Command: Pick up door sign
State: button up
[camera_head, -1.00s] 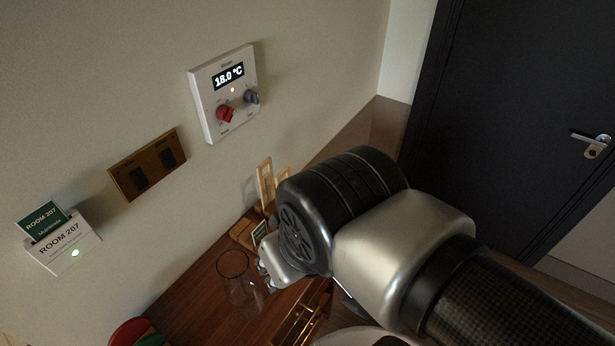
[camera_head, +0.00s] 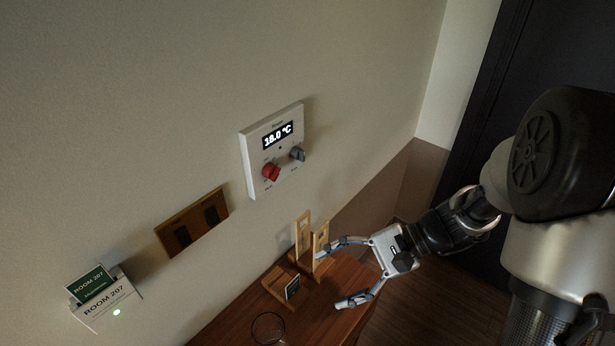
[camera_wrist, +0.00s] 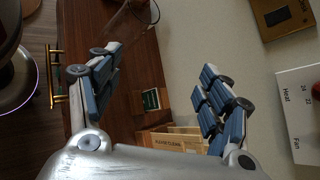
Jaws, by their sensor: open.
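My gripper (camera_head: 333,277) is open and empty, to the right of the signs. Its upper finger is close to the right sign; I cannot tell whether they touch. In the wrist view my gripper (camera_wrist: 160,60) has its fingers spread, and its palm hides the near part of the signs.
A clear glass (camera_head: 268,328) stands nearer on the counter (camera_head: 325,292).

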jog(key=w+d+f+m+t+y+p, duration=0.1)
jog(key=w+d+f+m+t, duration=0.1)
jog(key=w+f+m+t, duration=0.1)
jog(key=w+d+f+m+t+y+p, duration=0.1)
jog(key=f+m+t, duration=0.4)
jog(key=f, duration=0.5)
jog(key=w+d+f+m+t+y+p, duration=0.1)
jog(key=w+d+f+m+t+p, duration=0.1)
jog(key=w+d+f+m+t, duration=0.2)
jog(key=shift+w+f+m+t, duration=0.15)
jog(key=shift+w+f+m, duration=0.4)
jog(key=shift+m, duration=0.35)
jog(key=shift+w+f+m+t, duration=0.15)
jog(key=shift+w+f+m, duration=0.15)
jog(key=shift+f+m, duration=0.5)
jog(key=shift+w+f+m, duration=0.1)
jog(key=shift+f+m, duration=0.05)
jog(key=shift+m, duration=0.15)
jog(key=b, duration=0.1)
send_near(304, 246)
jog(key=x, duration=0.3)
jog(key=shift+w+f, duration=0.15)
jog(key=shift+b+x, duration=0.5)
jog(key=shift+x, duration=2.25)
